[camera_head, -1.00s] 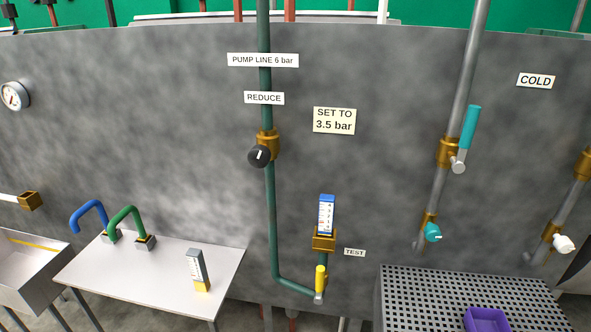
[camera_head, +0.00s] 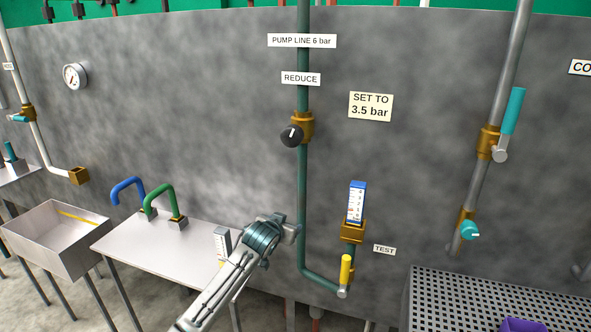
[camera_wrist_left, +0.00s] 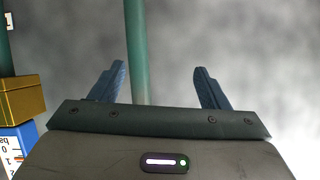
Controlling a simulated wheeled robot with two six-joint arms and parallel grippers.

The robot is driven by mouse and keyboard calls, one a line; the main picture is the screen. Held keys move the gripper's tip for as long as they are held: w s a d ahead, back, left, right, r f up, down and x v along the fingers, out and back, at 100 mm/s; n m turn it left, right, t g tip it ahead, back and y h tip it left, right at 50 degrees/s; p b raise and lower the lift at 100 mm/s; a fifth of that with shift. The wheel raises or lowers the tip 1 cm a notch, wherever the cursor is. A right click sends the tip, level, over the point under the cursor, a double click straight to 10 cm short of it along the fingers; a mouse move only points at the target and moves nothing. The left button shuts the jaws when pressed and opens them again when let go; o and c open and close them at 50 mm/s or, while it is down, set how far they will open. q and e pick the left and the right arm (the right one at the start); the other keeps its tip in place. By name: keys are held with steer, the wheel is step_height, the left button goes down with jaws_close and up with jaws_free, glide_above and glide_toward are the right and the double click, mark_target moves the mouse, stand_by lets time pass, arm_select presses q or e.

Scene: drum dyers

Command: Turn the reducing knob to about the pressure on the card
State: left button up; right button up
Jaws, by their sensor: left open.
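The black reducing knob (camera_head: 291,136) with a white pointer mark sits on a brass valve body (camera_head: 303,125) on the green pipe, under the REDUCE label (camera_head: 300,79). The cream card (camera_head: 370,106) reads SET TO 3.5 bar. A blue-topped test gauge (camera_head: 356,203) stands in a brass fitting lower right; its reading is too small to tell. My left gripper (camera_head: 292,231) is below the knob, near the green pipe, apart from the knob. In the left wrist view its fingers (camera_wrist_left: 160,80) are open and empty, with the green pipe behind them. My right gripper is not in view.
A yellow-handled valve (camera_head: 345,270) is at the pipe's lower end. A table with blue and green bent handles (camera_head: 160,200) and a small gauge block (camera_head: 222,243) stands at left. A perforated bench (camera_head: 480,300) is at lower right.

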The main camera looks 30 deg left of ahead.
arm_select(q)
step_height(320, 180, up, 18)
steer(key=s+d+f+t+b, duration=0.1)
steer(key=s+d+t+b, duration=0.1)
steer(key=s+t, duration=0.1)
steer(key=t+b, duration=0.1)
steer(key=t, duration=0.1)
glide_toward(290, 137)
steer(key=x, duration=0.2)
steer(key=shift+y, duration=0.4)
steer(key=p+x, duration=0.2)
steer(key=x, duration=0.7)
steer(key=shift+w+d, duration=0.1)
steer(key=shift+w, duration=0.25)
steer(key=shift+w+f, duration=0.15)
steer(key=shift+w, duration=0.55)
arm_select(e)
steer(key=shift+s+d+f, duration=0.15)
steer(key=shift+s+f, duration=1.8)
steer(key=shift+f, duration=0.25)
